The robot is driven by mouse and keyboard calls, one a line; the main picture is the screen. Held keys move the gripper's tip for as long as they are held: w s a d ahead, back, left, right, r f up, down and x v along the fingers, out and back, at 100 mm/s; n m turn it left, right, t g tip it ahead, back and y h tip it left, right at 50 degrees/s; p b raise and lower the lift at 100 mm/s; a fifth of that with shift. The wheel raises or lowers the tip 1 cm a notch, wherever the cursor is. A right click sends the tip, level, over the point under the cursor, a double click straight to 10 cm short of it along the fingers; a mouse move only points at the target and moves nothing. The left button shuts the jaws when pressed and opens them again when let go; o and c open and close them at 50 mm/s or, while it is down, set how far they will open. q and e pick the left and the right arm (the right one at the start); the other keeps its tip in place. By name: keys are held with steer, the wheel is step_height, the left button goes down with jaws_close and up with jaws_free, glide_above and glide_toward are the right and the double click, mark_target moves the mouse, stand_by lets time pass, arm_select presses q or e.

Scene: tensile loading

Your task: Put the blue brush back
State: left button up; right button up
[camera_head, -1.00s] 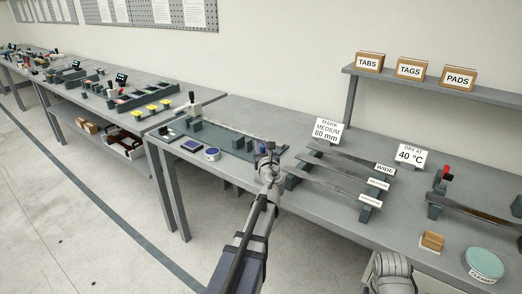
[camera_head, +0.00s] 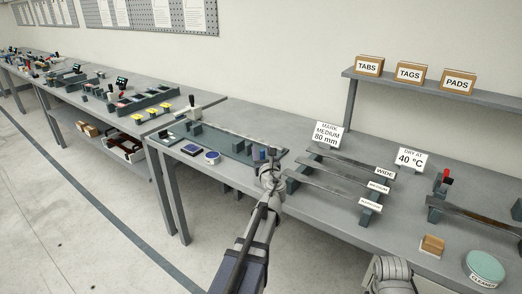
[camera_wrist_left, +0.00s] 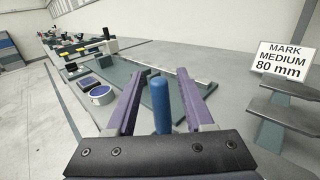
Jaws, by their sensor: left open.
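The blue brush shows as an upright blue cylinder (camera_wrist_left: 160,103) in the left wrist view. It stands between the two purple fingers of my left gripper (camera_wrist_left: 160,76), which are open with a gap on each side of it. In the head view the left gripper (camera_head: 268,160) is over the front right end of the dark green board (camera_head: 230,140), with a small blue bit of the brush (camera_head: 262,154) beside it. The brush's lower end is hidden by the gripper body. My right gripper is not in view; only part of that arm shows at the bottom.
A blue pad (camera_head: 191,149) and a round blue-and-white tin (camera_head: 212,157) lie left of the gripper. A rack of dark strips (camera_head: 335,175) and a "MARK MEDIUM 80 mm" sign (camera_head: 327,134) stand to the right. The table's front edge runs below the gripper.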

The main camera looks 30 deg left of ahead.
arm_select(q)
steer(key=v, duration=1)
steer(key=shift+s+d, duration=0.15)
steer(key=shift+d, duration=0.05)
steer(key=s+d+f+n+g+h, duration=0.2)
steer(key=s+d+f+n+g, duration=0.1)
steer(key=d+f+n, duration=0.4)
steer(key=s+d+f+n+g+h, duration=0.1)
steer(key=s+d+f+n+g, duration=0.1)
steer(key=d+f+n+g, duration=0.35)
steer(key=s+d+f+n+g+h, duration=0.2)
steer(key=s+d+n, duration=0.4)
steer(key=d, duration=0.3)
steer(key=s+d+f+n+g+h, duration=0.3)
steer(key=s+d+f+n+h, duration=0.2)
steer(key=s+d+f, duration=0.2)
steer(key=s+d, duration=0.2)
steer(key=shift+d+n, duration=0.35)
steer(key=shift+d, duration=0.05)
